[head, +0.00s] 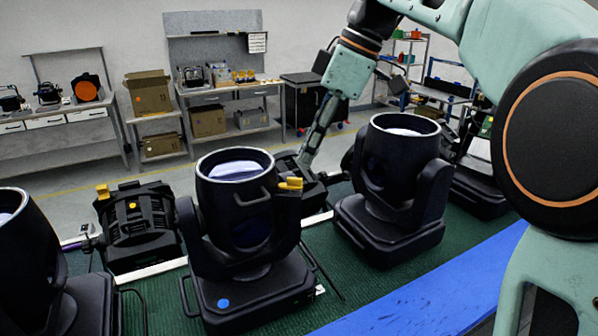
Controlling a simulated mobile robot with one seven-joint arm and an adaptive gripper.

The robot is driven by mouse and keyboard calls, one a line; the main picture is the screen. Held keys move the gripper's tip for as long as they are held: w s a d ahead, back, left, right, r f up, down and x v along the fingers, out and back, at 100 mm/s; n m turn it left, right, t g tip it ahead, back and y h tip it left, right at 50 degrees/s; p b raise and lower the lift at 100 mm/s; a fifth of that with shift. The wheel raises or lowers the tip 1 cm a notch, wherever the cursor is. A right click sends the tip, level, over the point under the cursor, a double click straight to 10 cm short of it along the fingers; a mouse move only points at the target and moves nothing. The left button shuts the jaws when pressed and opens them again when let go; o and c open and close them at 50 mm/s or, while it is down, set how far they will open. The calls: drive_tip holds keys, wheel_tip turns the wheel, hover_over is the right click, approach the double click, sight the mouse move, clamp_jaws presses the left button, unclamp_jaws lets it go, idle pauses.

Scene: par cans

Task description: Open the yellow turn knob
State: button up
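One yellow turn knob (290,184) shows at the right rim of the middle black moving-head light. It seems to belong to the black par can (312,195) behind, which is mostly hidden. Another yellow knob (103,191) is on the top left of the left par can (140,228), which also has a yellow button on its face. My gripper (306,160) points down over the partly hidden par can, just above and right of the nearer yellow knob. I see its fingers edge-on, so their opening and any contact are unclear.
Large black moving-head lights stand in front: one at left (75,300), one in the middle (240,292) and one at right (385,238). They stand on a green mat (345,290) with a blue strip (430,295) along the front. Workbenches and boxes line the back wall.

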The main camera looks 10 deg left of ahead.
sight(295, 178)
drive_tip(key=shift+x, duration=2.75)
drive_tip(key=shift+w, duration=0.1)
clamp_jaws()
